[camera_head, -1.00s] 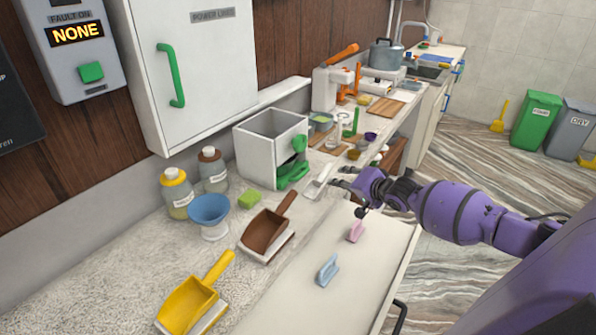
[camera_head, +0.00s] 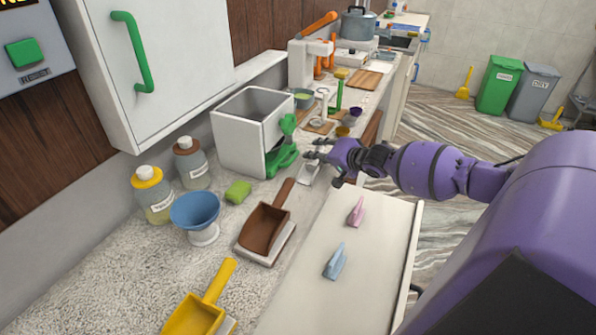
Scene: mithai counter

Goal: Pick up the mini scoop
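A small pale scoop-like piece (camera_head: 309,173) lies on the counter just right of the green scoop; it is partly hidden by my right gripper, and I cannot tell its exact shape. My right gripper (camera_head: 314,150) is over it, its fingers looking apart, with no held thing visible. A brown scoop (camera_head: 264,228) rests on a white base nearer the front, and a yellow scoop (camera_head: 199,312) lies at the bottom, cut by the frame edge. A green scoop (camera_head: 283,155) is at the front of the white bin. My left gripper is not in view.
The white bin (camera_head: 236,139), blue funnel (camera_head: 196,209), green sponge (camera_head: 238,192) and two bottles stand to the left. A pink piece (camera_head: 356,212) and a blue piece (camera_head: 336,262) sit on the pale surface (camera_head: 375,235) in front. A white cabinet (camera_head: 180,50) overhangs the counter.

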